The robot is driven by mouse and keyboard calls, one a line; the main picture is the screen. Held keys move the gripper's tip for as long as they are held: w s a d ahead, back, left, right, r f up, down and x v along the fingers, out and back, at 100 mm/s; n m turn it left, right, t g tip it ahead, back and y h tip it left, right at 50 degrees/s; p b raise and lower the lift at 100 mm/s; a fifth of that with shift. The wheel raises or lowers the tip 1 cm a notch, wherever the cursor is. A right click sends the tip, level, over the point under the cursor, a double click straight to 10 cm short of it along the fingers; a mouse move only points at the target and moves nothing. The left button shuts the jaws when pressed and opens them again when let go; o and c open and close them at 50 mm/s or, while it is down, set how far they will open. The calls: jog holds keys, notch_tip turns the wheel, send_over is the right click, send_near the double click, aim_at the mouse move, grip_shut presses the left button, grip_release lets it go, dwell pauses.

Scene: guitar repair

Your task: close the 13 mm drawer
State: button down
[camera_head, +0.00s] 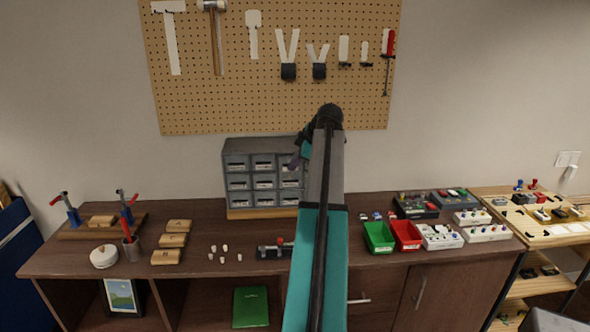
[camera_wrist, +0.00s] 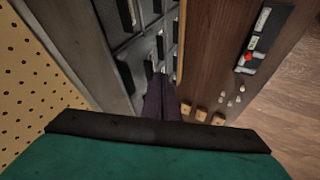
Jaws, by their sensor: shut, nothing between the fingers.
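A grey drawer cabinet (camera_head: 230,146) with several small labelled drawers stands on the bench against the wall. It fills the upper middle of the wrist view (camera_wrist: 75,40). The labels are too small to read, so I cannot tell which drawer is the 13 mm one. My arm hides the cabinet's right part in the head view. My gripper (camera_head: 294,164) is at the right-hand drawers, near their fronts. In the wrist view its dark fingers (camera_wrist: 162,82) are together and empty, close to the drawer fronts. I cannot tell whether they touch.
Green (camera_head: 379,236) and red (camera_head: 406,235) bins are to the right. A tool pegboard (camera_head: 220,100) hangs above.

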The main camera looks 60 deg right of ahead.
jog(key=shift+w+d+r+b, duration=0.1)
jog(key=shift+w+d+b, duration=0.05)
jog(key=shift+w+d, duration=0.4)
jog(key=shift+w+d+r+b, duration=0.15)
jog(key=shift+w+d, duration=0.15)
jog(key=shift+d, duration=0.35)
jog(key=s+a+r+b, duration=0.1)
jog(key=s+a+r, duration=0.4)
jog(key=s+r, duration=0.2)
jog(key=shift+s+r+b, duration=0.3)
jog(key=shift+s+b, duration=0.1)
jog(key=shift+s, duration=0.3)
dwell(0.4)
